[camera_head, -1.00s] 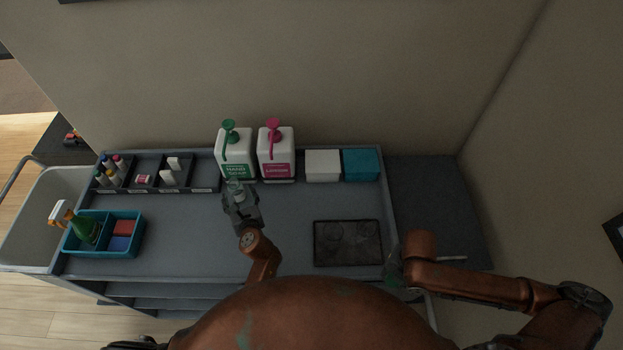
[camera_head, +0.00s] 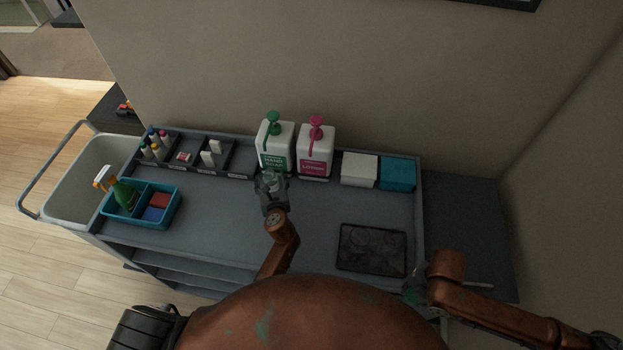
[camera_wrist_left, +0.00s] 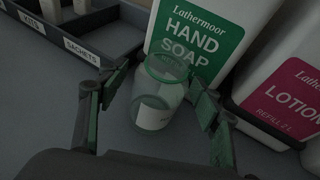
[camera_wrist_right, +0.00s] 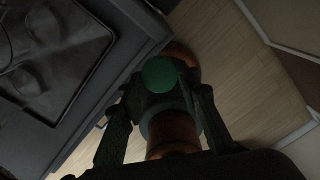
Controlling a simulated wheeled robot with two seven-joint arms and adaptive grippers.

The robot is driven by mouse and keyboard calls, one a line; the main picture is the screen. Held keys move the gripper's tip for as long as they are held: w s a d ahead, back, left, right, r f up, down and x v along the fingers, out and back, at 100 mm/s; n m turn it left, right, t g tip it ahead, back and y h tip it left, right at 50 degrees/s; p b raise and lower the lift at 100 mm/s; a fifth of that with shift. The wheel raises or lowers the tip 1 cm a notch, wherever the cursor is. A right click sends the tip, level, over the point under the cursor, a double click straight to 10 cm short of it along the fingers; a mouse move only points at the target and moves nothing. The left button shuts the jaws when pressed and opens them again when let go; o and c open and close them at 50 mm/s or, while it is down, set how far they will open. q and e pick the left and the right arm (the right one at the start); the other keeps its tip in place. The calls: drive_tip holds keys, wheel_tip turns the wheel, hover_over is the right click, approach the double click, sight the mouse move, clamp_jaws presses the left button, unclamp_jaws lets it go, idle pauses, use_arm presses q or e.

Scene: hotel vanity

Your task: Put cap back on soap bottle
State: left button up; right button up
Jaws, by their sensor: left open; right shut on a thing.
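The soap bottle (camera_wrist_left: 158,98), small and see-through with a pale label and green tint, stands on the cart top in front of the green-labelled hand soap jug (camera_wrist_left: 195,40). My left gripper (camera_wrist_left: 165,90) is open, with one finger on each side of the bottle; firm contact cannot be seen. In the head view my left gripper (camera_head: 270,184) largely covers the bottle. My right gripper (camera_wrist_right: 160,92) is shut on the green cap (camera_wrist_right: 158,74), beyond the cart's right edge. A thin pale rod (camera_head: 478,284) sticks out there in the head view.
A pink-labelled lotion jug (camera_head: 315,150) stands right of the soap jug, then white (camera_head: 359,169) and teal boxes (camera_head: 397,174). A dark tray (camera_head: 372,250) lies front right. A compartment organizer (camera_head: 238,160) and teal caddy (camera_head: 172,212) are left. The cart's middle is clear.

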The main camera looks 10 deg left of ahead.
sight(270, 177)
use_arm(q)
drive_tip(key=shift+c, duration=0.4)
drive_tip(key=c, duration=1.2)
drive_tip(key=shift+r, duration=0.2)
drive_tip(key=shift+r, duration=1.2)
use_arm(e)
drive_tip(key=shift+r, duration=0.15)
use_arm(q)
drive_tip(key=shift+s+r, duration=0.15)
drive_tip(key=shift+r, duration=0.2)
use_arm(e)
drive_tip(key=shift+r+p, duration=0.4)
drive_tip(key=shift+p, duration=0.15)
drive_tip(key=shift+f, duration=0.15)
use_arm(q)
drive_tip(key=shift+s+a+r, duration=0.1)
drive_tip(key=shift+s+r, duration=1.45)
drive_tip(key=shift+s, duration=0.7)
drive_tip(key=shift+s+a+r, duration=0.1)
drive_tip(key=shift+s+r, duration=1.5)
drive_tip(key=shift+s, duration=0.65)
drive_tip(key=shift+s+r, duration=1.55)
drive_tip(key=shift+s, duration=0.7)
